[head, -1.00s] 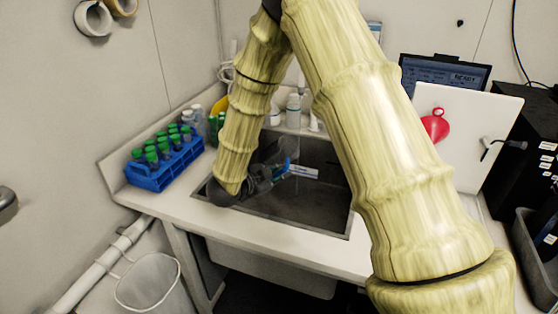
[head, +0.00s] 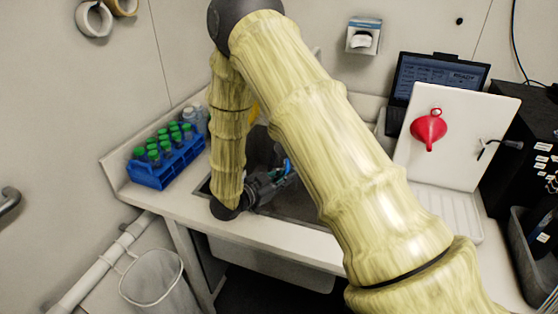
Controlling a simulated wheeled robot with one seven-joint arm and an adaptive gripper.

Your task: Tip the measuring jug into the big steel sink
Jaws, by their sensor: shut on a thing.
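The big steel sink (head: 297,207) is set into the white counter, partly hidden behind my arm. My gripper (head: 279,178) is low over the left part of the sink opening, near its front left edge. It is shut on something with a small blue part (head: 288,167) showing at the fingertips. This fits the measuring jug, but its body is hidden or too small to make out. I cannot tell its tilt or what is in it.
A blue rack (head: 166,161) of green-capped tubes stands left of the sink. A white drying board (head: 455,125) with a red funnel (head: 428,130) stands on the right, before a laptop (head: 437,82). A bin (head: 153,280) is below at front left.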

